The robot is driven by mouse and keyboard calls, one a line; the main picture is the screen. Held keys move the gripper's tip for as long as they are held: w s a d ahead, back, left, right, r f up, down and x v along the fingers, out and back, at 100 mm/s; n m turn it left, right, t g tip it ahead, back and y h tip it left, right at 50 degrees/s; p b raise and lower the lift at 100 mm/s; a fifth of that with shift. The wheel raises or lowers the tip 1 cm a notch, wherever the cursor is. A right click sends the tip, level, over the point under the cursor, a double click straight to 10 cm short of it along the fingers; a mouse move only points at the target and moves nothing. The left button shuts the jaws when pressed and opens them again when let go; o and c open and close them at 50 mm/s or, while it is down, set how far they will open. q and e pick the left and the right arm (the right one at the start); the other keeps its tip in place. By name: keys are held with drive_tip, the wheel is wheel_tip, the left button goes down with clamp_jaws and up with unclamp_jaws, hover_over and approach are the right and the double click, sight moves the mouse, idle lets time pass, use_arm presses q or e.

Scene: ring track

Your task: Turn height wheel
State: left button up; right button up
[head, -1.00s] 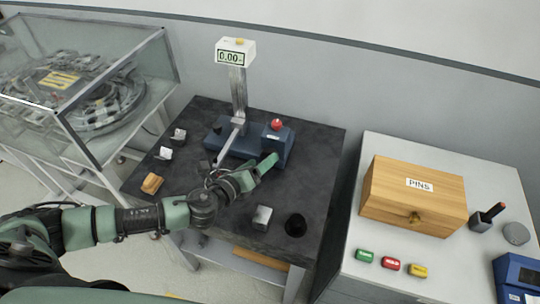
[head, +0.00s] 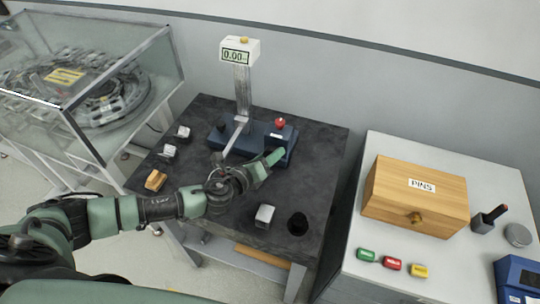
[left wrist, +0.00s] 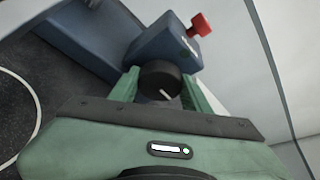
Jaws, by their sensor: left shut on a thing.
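The height gauge has a blue base (head: 268,139), an upright metal column (head: 242,90) and a white display head (head: 240,51) that seems to read 0.00. A red knob sits on top of the base (head: 280,122). The height wheel is a black round knob with a white mark (left wrist: 160,80) on the side of the blue base in the left wrist view. My left gripper (left wrist: 160,84) is shut on it, one green finger on each side. In the head view my left gripper (head: 270,159) is against the base's front and hides the wheel. My right gripper is not in view.
Small metal blocks (head: 168,151) and a wooden block (head: 155,180) lie at the dark table's left. Another metal block (head: 264,215) and a black round thing (head: 297,224) are near its front. A PINS box (head: 415,195) stands on the right table. A glass case (head: 90,65) is at left.

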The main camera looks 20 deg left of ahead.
use_arm(q)
drive_tip(key=shift+f+b, duration=0.25)
drive_tip(key=shift+b, duration=0.35)
drive_tip(key=n+h+b, duration=0.1)
drive_tip(key=n+b, duration=0.1)
drive_tip(key=b, duration=0.2)
drive_tip(key=n+t+h+b, duration=0.1)
drive_tip(key=n+b, duration=0.1)
drive_tip(key=b, duration=0.2)
drive_tip(key=n+b, duration=0.2)
drive_tip(key=b, duration=0.2)
drive_tip(key=shift+a+f+t+h, duration=0.1)
drive_tip(key=shift+f+t+h, duration=0.15)
drive_tip(key=shift+t+h, duration=0.15)
drive_tip(key=shift+r+n+b, duration=0.2)
drive_tip(key=shift+n+b, duration=0.6)
drive_tip(key=shift+b, duration=0.1)
drive_tip(key=o, duration=1.4)
drive_tip(key=shift+s, duration=0.1)
drive_tip(key=shift+c, duration=0.2)
